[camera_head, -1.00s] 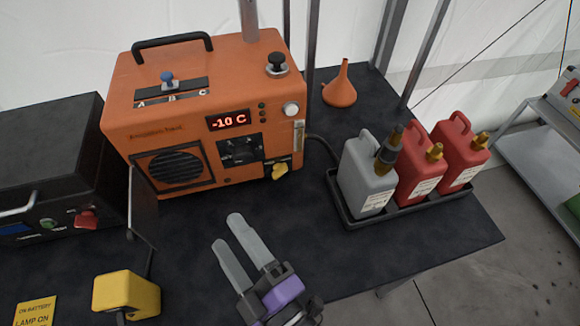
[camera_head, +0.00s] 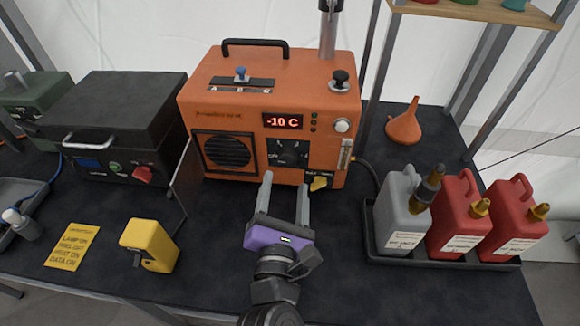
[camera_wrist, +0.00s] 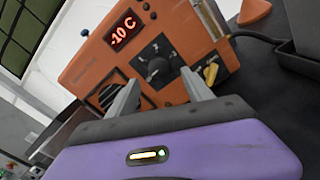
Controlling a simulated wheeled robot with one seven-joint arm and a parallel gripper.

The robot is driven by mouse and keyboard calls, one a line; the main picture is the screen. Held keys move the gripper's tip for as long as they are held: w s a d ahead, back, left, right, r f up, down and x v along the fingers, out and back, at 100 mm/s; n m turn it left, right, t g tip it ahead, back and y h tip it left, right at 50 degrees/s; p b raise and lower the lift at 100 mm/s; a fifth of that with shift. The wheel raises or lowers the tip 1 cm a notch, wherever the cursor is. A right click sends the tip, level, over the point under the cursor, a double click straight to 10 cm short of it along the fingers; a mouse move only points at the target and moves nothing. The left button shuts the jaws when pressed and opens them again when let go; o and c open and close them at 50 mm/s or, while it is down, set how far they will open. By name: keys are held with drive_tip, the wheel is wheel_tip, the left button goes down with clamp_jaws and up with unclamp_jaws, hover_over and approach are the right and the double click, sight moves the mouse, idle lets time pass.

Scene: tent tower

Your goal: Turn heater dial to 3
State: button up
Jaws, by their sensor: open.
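The orange heater (camera_head: 262,95) stands at the back middle of the table, its display reading -10 C. Its black dial (camera_head: 288,153) sits on the front panel below the display, with markings too small to read. The dial also shows in the wrist view (camera_wrist: 158,68). My gripper (camera_head: 285,180) is open and empty in front of the heater, its fingers pointing towards the panel. In the wrist view the dial lies beyond and between the fingertips (camera_wrist: 162,88), with a gap to it. A yellow valve handle (camera_head: 319,183) is at the panel's lower right, near the right finger.
A tray (camera_head: 440,260) with one grey can and two red cans stands on the right. An orange funnel (camera_head: 404,125) is behind it. A black case (camera_head: 110,120), a yellow box (camera_head: 150,243) and a yellow card (camera_head: 73,246) are on the left.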

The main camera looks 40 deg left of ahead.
sight(287, 162)
drive_tip(key=x, duration=0.5)
drive_tip(key=shift+w+a, duration=0.25)
drive_tip(key=shift+a, duration=0.1)
drive_tip(key=shift+c, duration=0.2)
clamp_jaws()
